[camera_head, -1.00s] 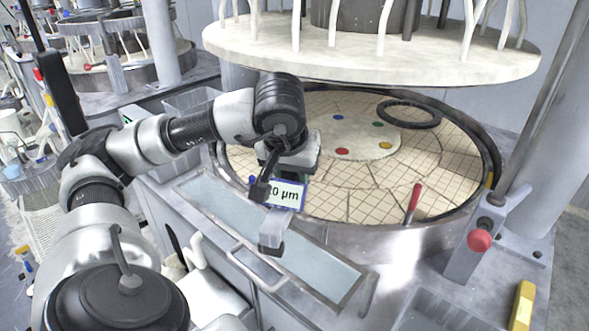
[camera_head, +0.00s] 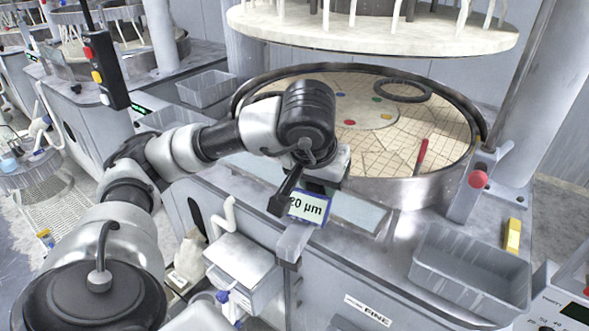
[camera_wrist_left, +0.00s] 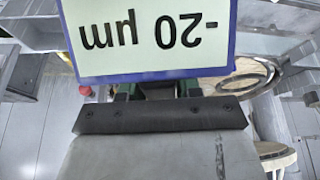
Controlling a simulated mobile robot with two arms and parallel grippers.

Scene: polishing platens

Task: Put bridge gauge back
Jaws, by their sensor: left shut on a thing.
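The bridge gauge (camera_head: 293,243) is a grey bar-like tool with a blue-framed display (camera_head: 311,208) reading about 20 µm. It hangs in my left gripper (camera_head: 289,192), in front of the platen's rim. The jaws are largely hidden by the wrist and the display, but they are shut on the gauge. In the left wrist view the display (camera_wrist_left: 150,35) appears upside down and reads "-20 µm". A dark strip with screws (camera_wrist_left: 160,115) and a grey surface lie below it there. My right gripper is not in view.
The round platen (camera_head: 440,135) has a grid surface, a black ring (camera_head: 402,91) and a red handle (camera_head: 421,157). A grey bin (camera_head: 470,272) and a yellow block (camera_head: 513,235) are at right. A small drawer-like box (camera_head: 240,262) is below my left gripper. A red knob (camera_head: 478,180) stands beside the platen.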

